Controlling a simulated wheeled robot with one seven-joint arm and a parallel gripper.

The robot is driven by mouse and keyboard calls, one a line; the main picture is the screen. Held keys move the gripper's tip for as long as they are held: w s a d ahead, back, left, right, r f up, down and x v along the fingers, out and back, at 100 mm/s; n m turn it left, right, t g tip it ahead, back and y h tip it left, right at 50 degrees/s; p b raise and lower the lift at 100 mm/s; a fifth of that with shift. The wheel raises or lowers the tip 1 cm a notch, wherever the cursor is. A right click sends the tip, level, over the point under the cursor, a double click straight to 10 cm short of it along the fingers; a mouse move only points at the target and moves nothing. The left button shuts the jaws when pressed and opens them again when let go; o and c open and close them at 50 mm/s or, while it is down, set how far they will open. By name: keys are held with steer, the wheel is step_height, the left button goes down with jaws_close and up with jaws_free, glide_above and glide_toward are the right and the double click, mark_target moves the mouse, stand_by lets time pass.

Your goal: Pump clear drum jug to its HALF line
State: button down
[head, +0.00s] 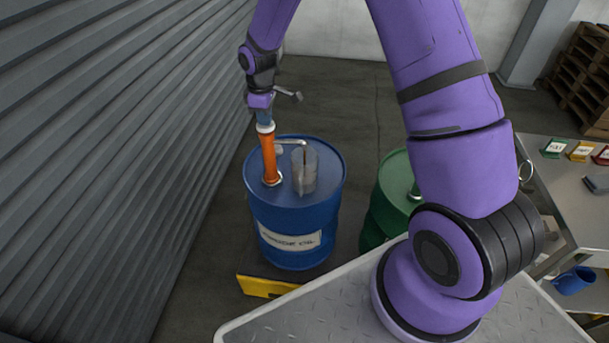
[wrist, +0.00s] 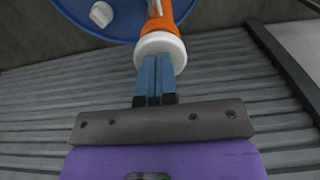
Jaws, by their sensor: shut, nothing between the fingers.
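A clear jug (head: 311,172) stands upright on top of the blue drum (head: 295,215), under the spout of an orange hand pump (head: 269,158). Some brownish liquid seems to show low in the jug; its level against any line is too small to read. My gripper (head: 263,117) is shut and empty at the white top of the pump. In the wrist view the closed blue fingers (wrist: 155,75) point at the pump's white cap (wrist: 160,47) and touch or nearly touch it. The jug is not clearly visible in the wrist view.
A green drum (head: 390,200) stands to the right, partly behind my arm. A corrugated wall (head: 110,130) runs close on the left. Open floor lies behind the drums.

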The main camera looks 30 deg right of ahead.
steer(key=shift+f, duration=0.15)
steer(key=shift+r, duration=3.85)
steer(key=shift+f, duration=1.15)
steer(key=shift+r, duration=1.15)
steer(key=shift+r, duration=0.15)
steer(key=shift+r, duration=2.35)
